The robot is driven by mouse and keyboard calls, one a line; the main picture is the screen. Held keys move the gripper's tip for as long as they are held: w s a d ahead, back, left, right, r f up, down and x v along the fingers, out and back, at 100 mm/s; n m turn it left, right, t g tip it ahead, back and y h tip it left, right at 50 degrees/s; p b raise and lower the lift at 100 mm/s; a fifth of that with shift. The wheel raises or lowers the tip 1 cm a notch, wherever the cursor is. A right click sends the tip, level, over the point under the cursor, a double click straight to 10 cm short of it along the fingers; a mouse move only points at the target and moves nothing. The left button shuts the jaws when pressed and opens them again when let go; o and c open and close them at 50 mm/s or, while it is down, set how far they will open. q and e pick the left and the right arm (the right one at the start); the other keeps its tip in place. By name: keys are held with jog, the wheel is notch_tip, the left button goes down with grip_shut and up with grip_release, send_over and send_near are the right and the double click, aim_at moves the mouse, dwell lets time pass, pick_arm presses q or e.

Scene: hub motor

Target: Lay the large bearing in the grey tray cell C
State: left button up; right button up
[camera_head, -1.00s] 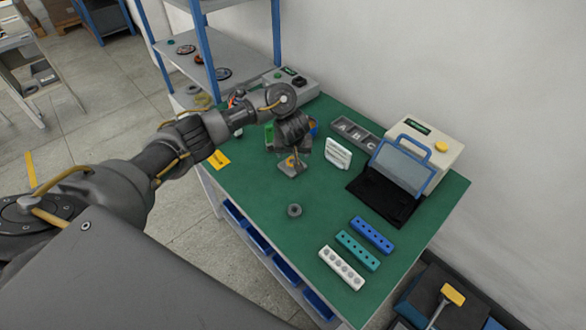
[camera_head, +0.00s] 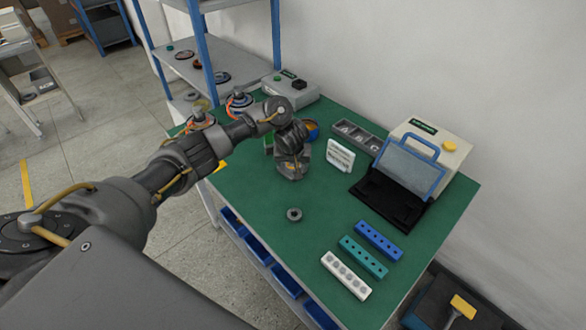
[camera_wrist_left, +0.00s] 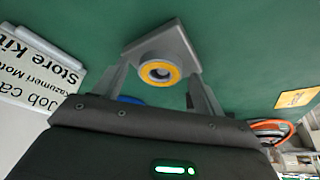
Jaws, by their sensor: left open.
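My left gripper (camera_head: 292,172) is open and points down over a small grey square stand near the middle of the table. In the left wrist view the stand (camera_wrist_left: 178,45) carries a yellow-rimmed ring with a grey metal centre (camera_wrist_left: 159,71), between the open fingers (camera_wrist_left: 165,88); finger contact cannot be told. A loose grey ring (camera_head: 294,214) lies flat on the green table nearer the front. I cannot tell for sure which ring is the large bearing. The grey tray (camera_head: 340,123) with cells marked A, B, C stands at the back by the wall. My right gripper is not in view.
A white job card (camera_head: 340,155) stands between my gripper and the tray. A beige machine (camera_head: 447,150) with a blue-handled cover and black mat is at the right. White, teal and blue hole blocks (camera_head: 362,257) lie at front right. The front-left table is clear.

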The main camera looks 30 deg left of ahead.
pick_arm(q)
jog(key=shift+c, duration=0.2)
jog(key=c, duration=1.2)
jog(key=shift+o, duration=0.2)
jog(key=shift+r, duration=0.1)
jog(key=shift+r, duration=0.3)
notch_tip(320, 180, up, 4)
jog(key=shift+s+f+p, duration=0.15)
jog(key=shift+f+p, duration=0.1)
jog(key=shift+p, duration=1)
jog(key=s+d+r+p, duration=0.3)
jog(key=s+r+p, duration=0.5)
jog(key=s+p, duration=0.5)
jog(key=shift+s+d+r+p, duration=0.2)
jog(key=shift+r+p, duration=0.2)
jog(key=shift+p, duration=0.4)
